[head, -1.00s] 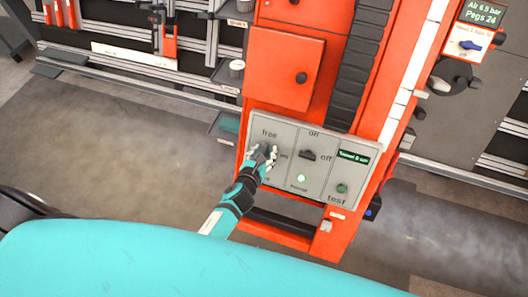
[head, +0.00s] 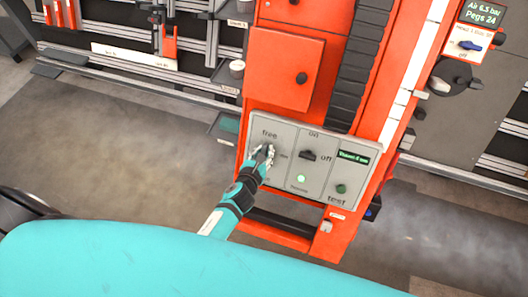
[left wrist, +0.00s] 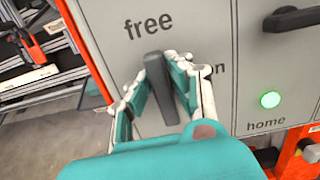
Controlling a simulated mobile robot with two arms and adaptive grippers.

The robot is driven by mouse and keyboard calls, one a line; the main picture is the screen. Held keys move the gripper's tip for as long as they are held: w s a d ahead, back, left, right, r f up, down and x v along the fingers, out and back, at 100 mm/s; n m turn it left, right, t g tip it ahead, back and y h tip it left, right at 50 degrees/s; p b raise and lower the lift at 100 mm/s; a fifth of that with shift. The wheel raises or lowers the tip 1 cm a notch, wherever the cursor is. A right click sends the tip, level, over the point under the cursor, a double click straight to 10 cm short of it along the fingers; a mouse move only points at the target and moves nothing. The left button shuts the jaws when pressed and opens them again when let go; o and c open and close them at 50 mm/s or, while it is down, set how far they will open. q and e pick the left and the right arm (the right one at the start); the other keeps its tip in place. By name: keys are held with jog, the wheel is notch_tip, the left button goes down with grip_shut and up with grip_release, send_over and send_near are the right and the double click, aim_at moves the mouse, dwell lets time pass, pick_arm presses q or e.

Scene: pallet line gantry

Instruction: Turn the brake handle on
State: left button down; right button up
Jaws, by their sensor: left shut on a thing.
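The brake handle (left wrist: 158,92) is a dark grey lever on the left section of a grey control panel (head: 257,122). In the left wrist view it points up toward the label "free", tilted slightly left; the label "on" is to its right, partly hidden by a finger. My left gripper (head: 266,155) is shut on the handle, with one finger on each side of it, as the left wrist view (left wrist: 163,88) shows. In the head view the fingers hide most of the handle. My right gripper is not in view.
Right of the handle are a black on/off switch (head: 308,155), a lit green home button (head: 301,179) and a green test button (head: 341,189). The panel sits on an orange column (head: 385,100). Open floor (head: 130,150) lies to the left.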

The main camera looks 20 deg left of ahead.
pick_arm(q)
jog(key=n, duration=0.4)
jog(key=shift+a+f+b, duration=0.1)
jog(key=shift+a+b, duration=0.15)
jog(key=shift+b, duration=0.05)
jog(key=n, duration=0.5)
jog(key=shift+s+a+f+y, duration=0.1)
jog(key=shift+a+y, duration=0.1)
jog(key=shift+y, duration=0.2)
jog(key=n, duration=0.4)
jog(key=shift+s+a+f+n+g, duration=0.1)
jog(key=shift+f+n+g, duration=0.05)
jog(key=shift+n+g, duration=0.25)
jog(key=n, duration=0.4)
jog(key=shift+a+f, duration=0.1)
jog(key=shift+f, duration=0.1)
jog(key=shift+s+n, duration=0.1)
jog(key=shift+n, duration=0.2)
jog(key=c, duration=1.2)
grip_release()
jog(key=shift+c, duration=0.2)
